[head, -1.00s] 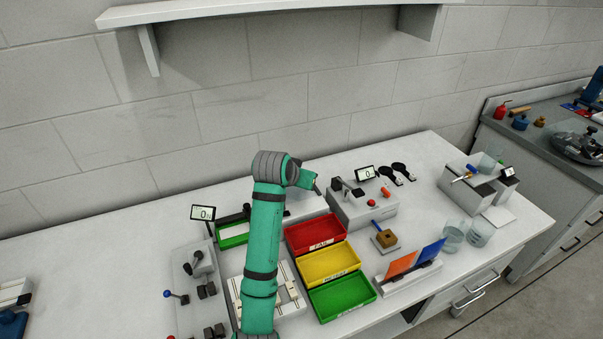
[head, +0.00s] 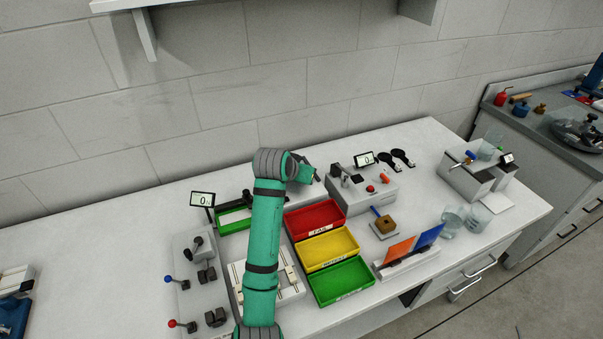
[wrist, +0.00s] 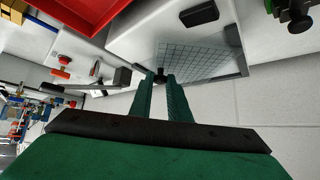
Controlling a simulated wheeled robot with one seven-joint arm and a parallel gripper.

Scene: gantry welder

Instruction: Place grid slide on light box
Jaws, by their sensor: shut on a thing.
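The grid slide (wrist: 195,62) is a clear sheet with thin grid lines. It shows in the wrist view just beyond my fingertips. My gripper (wrist: 162,85) is shut on a small black knob at the slide's near edge and holds the slide by it. In the head view, my gripper (head: 311,173) is at the end of my green arm, behind the red tray and left of a grey box; the slide is too small to make out there. I cannot clearly tell the light box in either view.
The grey box (head: 345,198) bears a black pad, a red button and a small display. Red (head: 315,215), yellow (head: 328,249) and green (head: 343,282) trays stand in a row right of my arm. A grey lever fixture (head: 190,260) is at left.

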